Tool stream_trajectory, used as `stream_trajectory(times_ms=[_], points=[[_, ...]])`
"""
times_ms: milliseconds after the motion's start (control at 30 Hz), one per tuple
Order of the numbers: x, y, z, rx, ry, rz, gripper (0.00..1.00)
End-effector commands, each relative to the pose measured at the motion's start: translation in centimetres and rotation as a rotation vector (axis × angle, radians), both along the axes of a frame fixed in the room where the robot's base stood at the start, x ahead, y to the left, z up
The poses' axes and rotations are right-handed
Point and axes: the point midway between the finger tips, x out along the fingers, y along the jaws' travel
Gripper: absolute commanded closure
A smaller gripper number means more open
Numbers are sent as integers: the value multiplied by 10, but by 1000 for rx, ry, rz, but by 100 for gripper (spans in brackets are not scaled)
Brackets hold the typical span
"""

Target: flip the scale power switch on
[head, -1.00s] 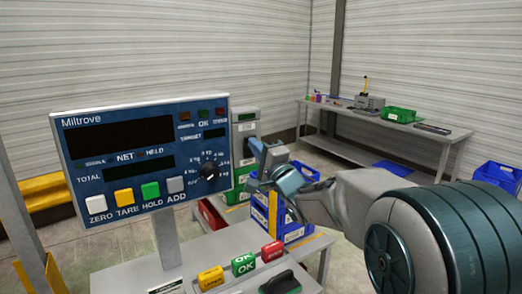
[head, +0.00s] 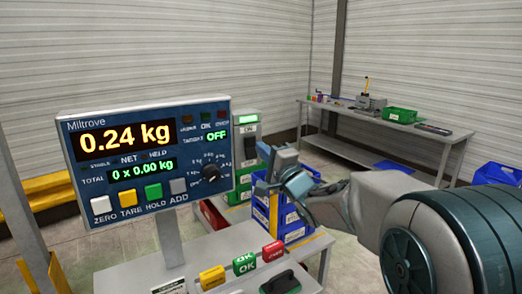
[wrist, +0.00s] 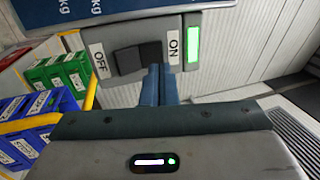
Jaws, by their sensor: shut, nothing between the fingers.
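The scale's display panel (head: 150,160) is lit, reading 0.24 kg, 0 x 0.00 kg and a green OFF beside TARGET. The power switch box (head: 247,150) stands just right of the panel, with a lit green lamp. In the wrist view the dark rocker switch (wrist: 150,54) sits between the OFF and ON labels, and the green lamp (wrist: 193,48) glows beside ON. My gripper (wrist: 160,68) is shut and empty, its fingertips at the rocker's lower edge; contact is hard to tell. In the head view my gripper (head: 266,150) is right of the switch box.
Yellow, green and red blocks (head: 244,263) and a dark-handled item (head: 281,283) lie on the scale's table. Blue bins (head: 295,215) stand behind my gripper. A grey workbench (head: 390,122) with a green bin is at the back right.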

Motion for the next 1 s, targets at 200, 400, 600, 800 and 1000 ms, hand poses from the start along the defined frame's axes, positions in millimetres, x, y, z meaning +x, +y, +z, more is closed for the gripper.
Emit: stream_trajectory(times_ms=[200,400,600,800,1000], points=[[-38,-21,-1,0,-4,8,100],[-67,-47,-1,-1,-3,-5,100],[-86,-57,-1,0,-3,-1,100],[-91,-59,-1,0,-2,1,100],[-91,-59,-1,0,-1,2,100]])
